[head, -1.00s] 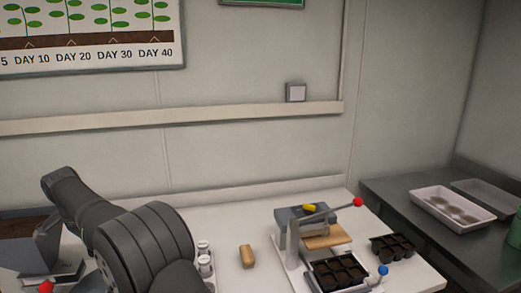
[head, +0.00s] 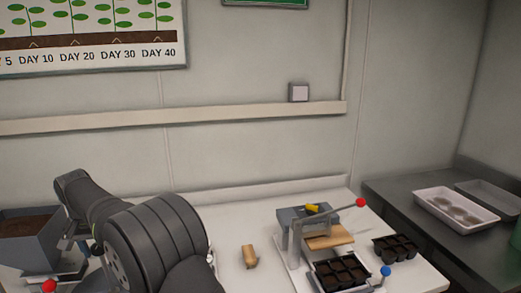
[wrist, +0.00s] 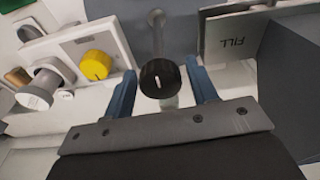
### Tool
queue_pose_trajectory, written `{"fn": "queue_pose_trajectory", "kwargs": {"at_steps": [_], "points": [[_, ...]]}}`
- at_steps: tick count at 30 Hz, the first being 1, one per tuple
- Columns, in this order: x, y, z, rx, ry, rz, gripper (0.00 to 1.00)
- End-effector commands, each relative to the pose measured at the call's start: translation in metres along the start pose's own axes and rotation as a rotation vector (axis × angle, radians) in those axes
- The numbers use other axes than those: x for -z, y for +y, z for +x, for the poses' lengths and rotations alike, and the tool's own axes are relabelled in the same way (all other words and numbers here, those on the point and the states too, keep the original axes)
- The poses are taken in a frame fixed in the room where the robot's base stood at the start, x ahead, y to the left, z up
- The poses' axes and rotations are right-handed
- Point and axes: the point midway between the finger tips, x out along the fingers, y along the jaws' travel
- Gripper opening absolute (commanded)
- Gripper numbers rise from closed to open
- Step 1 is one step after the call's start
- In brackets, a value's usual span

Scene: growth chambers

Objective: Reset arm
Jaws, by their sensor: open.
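My gripper (wrist: 160,88) shows in the wrist view with its two blue fingers apart. A round black knob (wrist: 160,78) with a white mark appears between the fingers. I cannot tell whether they touch it. In the head view my arm fills the lower left, and the gripper there is mostly hidden behind it.
A yellow dial (wrist: 96,65) and a panel marked FILL (wrist: 232,40) are close to the fingers. A soil hopper (head: 35,252) stands at left. A wooden block (head: 249,256), a lever press (head: 308,220) and a black cell tray (head: 395,248) are on the white bench.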

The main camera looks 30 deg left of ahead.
Motion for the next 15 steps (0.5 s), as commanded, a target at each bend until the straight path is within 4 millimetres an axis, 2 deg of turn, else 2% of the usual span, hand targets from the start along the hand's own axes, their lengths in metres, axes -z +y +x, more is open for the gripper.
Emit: {"fn": "queue_pose_trajectory", "kwargs": {"at_steps": [15], "points": [[0.0001,0.0003,-0.0002,0.059,0.001,-0.389,0.53]]}}
